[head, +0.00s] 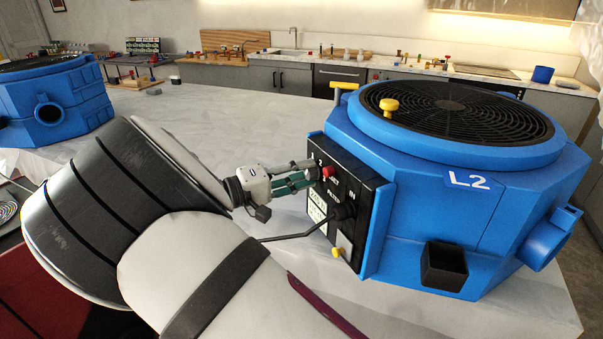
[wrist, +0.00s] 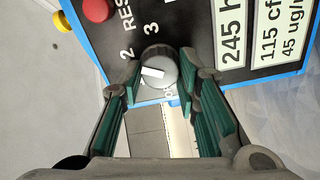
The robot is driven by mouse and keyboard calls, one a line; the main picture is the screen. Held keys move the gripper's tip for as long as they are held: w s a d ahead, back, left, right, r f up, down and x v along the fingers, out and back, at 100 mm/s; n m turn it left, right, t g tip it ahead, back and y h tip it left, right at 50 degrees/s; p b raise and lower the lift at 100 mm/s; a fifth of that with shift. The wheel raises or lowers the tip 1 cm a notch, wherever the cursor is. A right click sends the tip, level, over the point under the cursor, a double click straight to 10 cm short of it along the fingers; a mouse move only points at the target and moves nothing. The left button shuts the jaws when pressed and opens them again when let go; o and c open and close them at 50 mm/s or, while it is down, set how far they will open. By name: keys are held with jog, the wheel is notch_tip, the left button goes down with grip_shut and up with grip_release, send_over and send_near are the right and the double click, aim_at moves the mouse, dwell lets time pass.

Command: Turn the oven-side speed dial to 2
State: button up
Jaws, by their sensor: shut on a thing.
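The speed dial (wrist: 158,65) is a round grey knob with a white mark, on the black control panel (head: 375,200) of the blue unit labelled L2 (head: 405,165). In the wrist view the numbers 2 and 3 show beside the dial; the white mark lies left of its middle, and I cannot tell exactly which number it points at. My gripper (head: 312,176) is at the panel, with its green-padded fingers shut on the dial from both sides. In the head view the fingers hide the dial.
A red button (head: 329,171) sits close to my fingers, and it also shows in the wrist view (wrist: 97,9). A black connector with a cable (head: 343,211) sticks out of the panel lower down. Another blue unit (head: 60,100) stands at the left.

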jog(key=shift+f, duration=0.1)
dwell(0.3)
jog(key=o, duration=1.2)
jog(key=shift+c, duration=0.2)
jog(key=v, duration=1.2)
jog(key=shift+s, duration=0.15)
